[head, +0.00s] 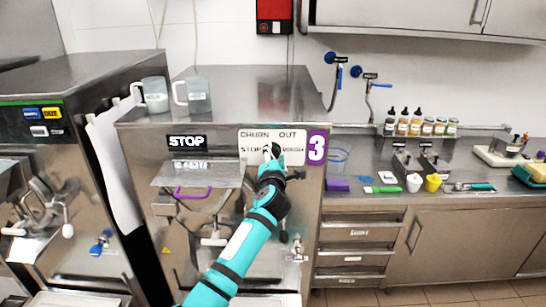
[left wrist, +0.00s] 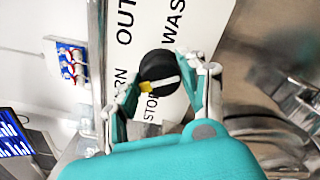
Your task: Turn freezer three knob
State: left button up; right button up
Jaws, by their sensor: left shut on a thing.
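Freezer three is the steel machine in the middle of the head view, marked by a purple "3" sign (head: 316,148). Its white label plate (head: 258,134) reads CHURN, OUT, STOP and a partly hidden word, WASH in the left wrist view. The black knob (left wrist: 157,67) on this plate has a white bar across its face and a yellow mark near it. My left gripper (head: 271,152) reaches up to the plate. In the left wrist view its fingers (left wrist: 163,88) are shut on the knob, one on each side. My right gripper is out of view.
Two clear jugs (head: 155,94) (head: 198,95) stand on the machine tops. A clear shield (head: 198,174) and purple handle (head: 192,193) are left of my arm. Another freezer (head: 75,90) stands left. A counter (head: 460,200) with bottles and tools is right.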

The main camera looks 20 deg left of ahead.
pick_arm(q)
jog(key=o, duration=1.2)
jog(key=shift+d, duration=0.1)
jog(key=shift+c, duration=0.2)
jog(key=shift+s, duration=0.1)
jog(key=v, duration=1.1)
jog(key=shift+s, duration=0.35)
jog(key=shift+d, duration=0.15)
